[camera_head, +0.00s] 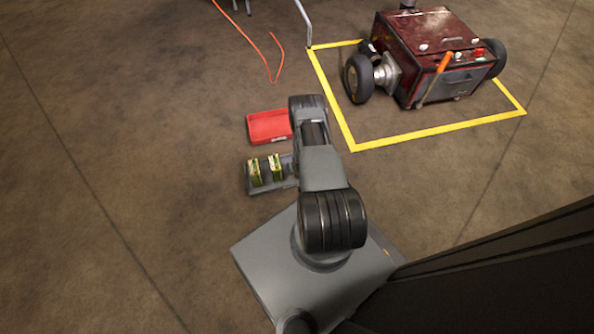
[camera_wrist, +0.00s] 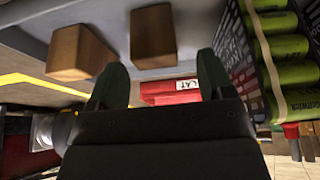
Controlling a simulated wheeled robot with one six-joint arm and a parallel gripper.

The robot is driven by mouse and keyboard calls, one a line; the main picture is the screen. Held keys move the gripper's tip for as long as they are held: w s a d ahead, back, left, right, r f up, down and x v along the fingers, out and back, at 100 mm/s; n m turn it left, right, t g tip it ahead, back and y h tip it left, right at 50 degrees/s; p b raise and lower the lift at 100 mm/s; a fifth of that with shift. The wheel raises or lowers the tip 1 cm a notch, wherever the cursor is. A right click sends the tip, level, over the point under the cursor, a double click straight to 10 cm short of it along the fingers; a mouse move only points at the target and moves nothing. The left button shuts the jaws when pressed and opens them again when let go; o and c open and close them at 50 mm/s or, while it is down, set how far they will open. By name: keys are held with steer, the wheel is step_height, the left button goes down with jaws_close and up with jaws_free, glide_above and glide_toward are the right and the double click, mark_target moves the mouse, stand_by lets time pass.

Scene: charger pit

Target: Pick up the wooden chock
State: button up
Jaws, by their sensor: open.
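Two brown wooden chocks show at the top of the wrist view, one at the left (camera_wrist: 78,52) and one near the middle (camera_wrist: 153,35). Both rest against a pale grey surface (camera_wrist: 195,20). My gripper (camera_wrist: 160,85) is open, its two dark fingers spread with nothing between them. The middle chock lies beyond the gap between the fingertips, apart from them. The left chock is outside the left finger. In the head view I cannot make out the chocks or the fingertips; my arm covers that area.
Green battery cells (camera_wrist: 285,50) in a dark patterned holder (camera_wrist: 235,50) stand close to the right finger. A red bin (camera_head: 268,127) lies beside my arm. A dark red wheeled machine (camera_head: 432,50) stands inside a yellow floor outline (camera_head: 345,120). An orange cable (camera_head: 262,55) lies behind; the left floor is clear.

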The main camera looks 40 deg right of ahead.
steer(key=shift+b+x, duration=1.3)
steer(key=shift+x, duration=1.05)
steer(key=shift+d, duration=0.15)
steer(key=c, duration=1)
